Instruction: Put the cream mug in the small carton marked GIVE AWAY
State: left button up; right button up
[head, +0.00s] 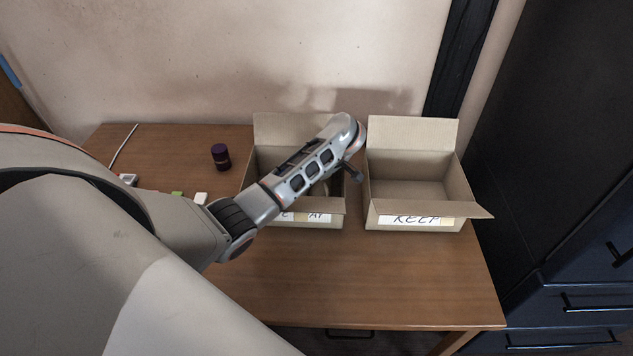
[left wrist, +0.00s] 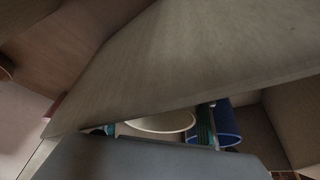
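The small carton (head: 336,207) on the left has a partly covered label whose visible letters fit GIVE AWAY. My left arm reaches over it, hiding much of its inside. The left gripper's fingers are hidden from the head view. In the left wrist view a carton flap or wall (left wrist: 180,60) fills much of the picture. Below it shows the pale rim of the cream mug (left wrist: 163,122). Teal parts, seemingly fingertips of my left gripper (left wrist: 156,130), show on either side of the mug; whether they press on it cannot be told. A blue cup-like thing (left wrist: 229,122) sits to its right.
A second open carton marked KEEP (head: 378,207) stands to the right and looks empty. A dark purple jar (head: 221,157) and several small items, one a white block (head: 201,198), are at the left. The table's front (head: 380,280) is clear. Dark drawers (head: 575,200) stand at right.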

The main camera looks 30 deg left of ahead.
pick_arm(q)
jog(key=p+v, duration=0.4)
jog(key=v, duration=0.8)
jog(key=shift+w+r, duration=0.1)
jog(key=shift+r, duration=0.05)
pick_arm(e)
jog(key=shift+s+d+r+h, duration=0.15)
jog(key=shift+s+d+r, duration=0.1)
jog(key=shift+d+r, duration=0.2)
jog(key=shift+s+d+r+h, duration=0.2)
jog(key=shift+d+r, duration=0.15)
jog(key=shift+r, duration=0.15)
pick_arm(q)
jog(key=shift+a, duration=0.1)
pick_arm(e)
jog(key=shift+w+a+r, duration=0.1)
jog(key=shift+r, duration=0.15)
